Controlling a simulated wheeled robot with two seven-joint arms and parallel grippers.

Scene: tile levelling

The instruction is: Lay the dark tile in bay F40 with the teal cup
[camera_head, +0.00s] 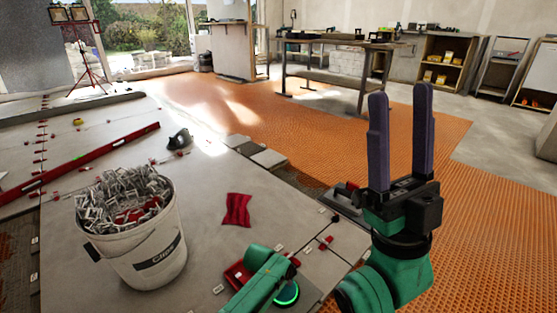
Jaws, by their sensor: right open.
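My right gripper (400,100) is open and empty. Its two dark fingers point up, high in front of the orange floor matting and apart from any tile. My left gripper is out of view. A dark handled tool (180,139), possibly a suction cup, stands on the pale tiled floor; I cannot tell whether it is the teal cup. Another black-and-red tool (347,194) sits partly behind my right gripper. The small floor labels are unreadable, so bay F40 cannot be identified.
A white bucket (150,250) full of levelling clips stands at left front. A red cloth-like pad (236,210) lies on the tiles. A long red level (90,160) lies at left. Small grey tiles (268,158) edge the orange matting (220,105). A workbench (335,75) stands behind.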

